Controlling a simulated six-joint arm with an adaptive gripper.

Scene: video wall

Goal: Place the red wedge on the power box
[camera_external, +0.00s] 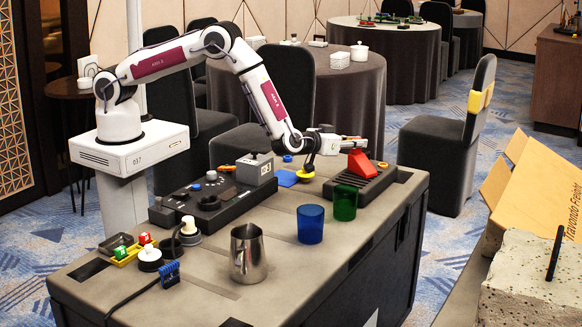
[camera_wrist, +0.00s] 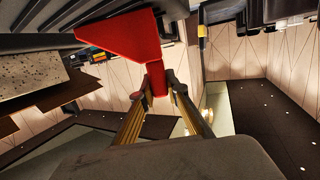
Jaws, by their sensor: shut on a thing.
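The red wedge (camera_external: 361,164) is at my gripper's tip in the external view, over the black slotted box (camera_external: 346,189) at the table's far right. I cannot tell if it touches that box. My gripper (camera_external: 362,146) reaches in from the left, nearly level. In the wrist view the red wedge (camera_wrist: 120,42) has its narrow part between the fingertips of my gripper (camera_wrist: 158,92), which is shut on it. A grey box (camera_external: 255,170) with a small knob on top stands left of it. No readable label shows which one is the power box.
A blue cup (camera_external: 311,224) and a green cup (camera_external: 345,203) stand in front of the slotted box. A steel pitcher (camera_external: 248,254), a black control panel (camera_external: 209,200) and a yellow round piece (camera_external: 306,173) are further left. The table's front right is clear.

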